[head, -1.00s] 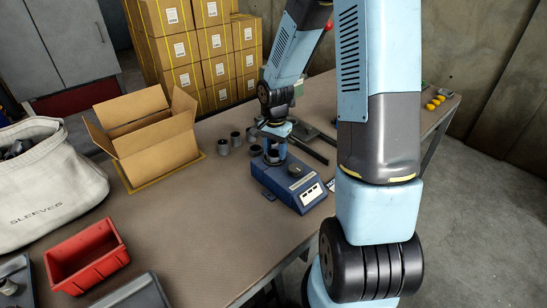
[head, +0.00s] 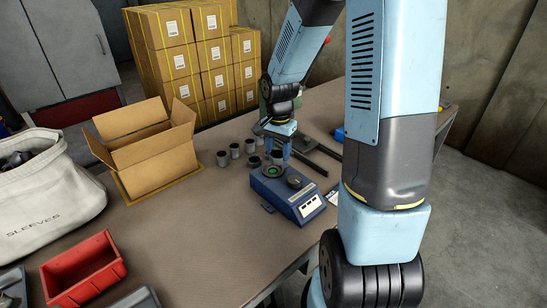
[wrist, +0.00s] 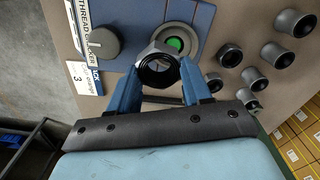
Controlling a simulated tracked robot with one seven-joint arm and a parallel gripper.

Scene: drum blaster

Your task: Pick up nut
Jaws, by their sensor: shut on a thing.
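The nut (wrist: 158,66) is a grey metal ring with a threaded hole, held between the two blue fingertips of my gripper (wrist: 160,82) in the wrist view. My gripper is shut on it. Beyond the nut is the blue thread checker (wrist: 190,18), with a green-lit round seat (wrist: 176,43) and a dark knob (wrist: 102,42). In the head view my gripper (head: 277,152) is just above and behind the blue checker (head: 290,200), whose green seat (head: 272,170) is uncovered. The nut is too small to make out clearly there.
Several grey cylindrical sleeves (head: 234,151) stand on the table left of the checker. An open cardboard box (head: 150,150), a red bin (head: 84,268) and a white sleeves bag (head: 45,190) are farther left. Stacked cartons (head: 195,45) stand behind the table.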

